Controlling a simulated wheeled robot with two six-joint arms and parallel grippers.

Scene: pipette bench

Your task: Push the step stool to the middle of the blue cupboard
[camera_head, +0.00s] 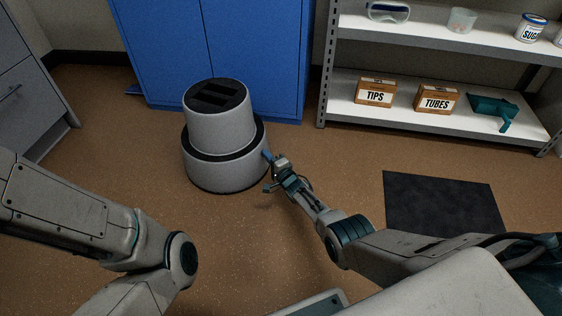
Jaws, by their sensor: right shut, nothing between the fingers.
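The step stool (222,168) is a round grey two-tier stool with black bands and a dark top. It stands upright on the floor in front of the blue cupboard (210,45), whose two doors are shut. The stool overlaps the lower part of the cupboard in this view, close to the line between the doors. My right gripper (267,170) is shut and empty, at the right side of the stool's lower tier. Whether it touches the stool I cannot tell. My left arm shows at the lower left, but its gripper is out of view.
A metal shelf (440,117) stands right of the cupboard, with a TIPS box (375,92), a TUBES box (436,98) and a teal tool (492,108). A dark mat (442,203) lies on the floor at right. Grey drawers (30,90) stand at left.

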